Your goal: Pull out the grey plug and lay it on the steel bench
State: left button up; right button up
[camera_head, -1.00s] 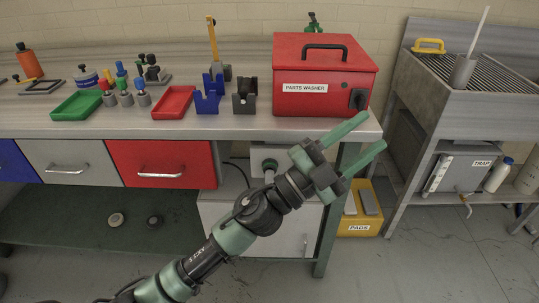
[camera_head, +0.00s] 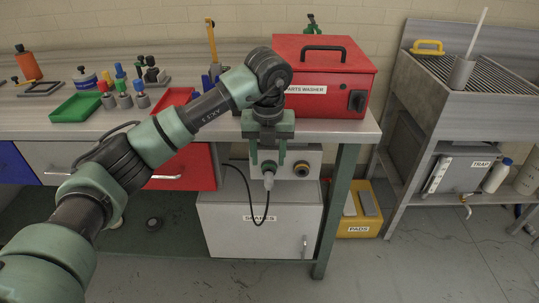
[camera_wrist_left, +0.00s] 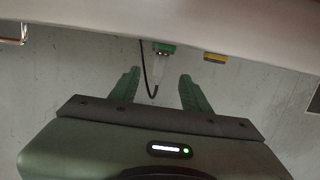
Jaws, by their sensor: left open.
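The grey plug (camera_head: 269,181) hangs at the socket box (camera_head: 313,157) under the front edge of the steel bench (camera_head: 345,129). A black cable loops down from it. My left gripper (camera_head: 268,160) is open and points down in front of the box, its fingers either side of the plug's upper end as seen from the head. In the left wrist view the pale plug (camera_wrist_left: 160,68) shows below a green socket, beyond and between the open fingers (camera_wrist_left: 158,88). I cannot tell whether they touch it. My right gripper is not in view.
A red parts washer (camera_head: 325,75) stands on the bench's right end. Trays and small parts fill the middle and left. A second, empty-looking socket (camera_head: 301,169) sits right of the plug. Below are a grey cabinet (camera_head: 260,235) and a yellow pads box (camera_head: 360,228).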

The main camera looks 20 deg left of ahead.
aim_at(269, 177)
pick_arm(q)
jog(key=f, duration=0.5)
jog(key=w+f, duration=0.1)
jog(key=f, duration=0.1)
jog(key=shift+a+f, duration=0.1)
jog(key=shift+f, duration=0.1)
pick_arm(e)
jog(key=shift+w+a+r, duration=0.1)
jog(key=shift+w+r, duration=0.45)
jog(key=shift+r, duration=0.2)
pick_arm(q)
grip_shut()
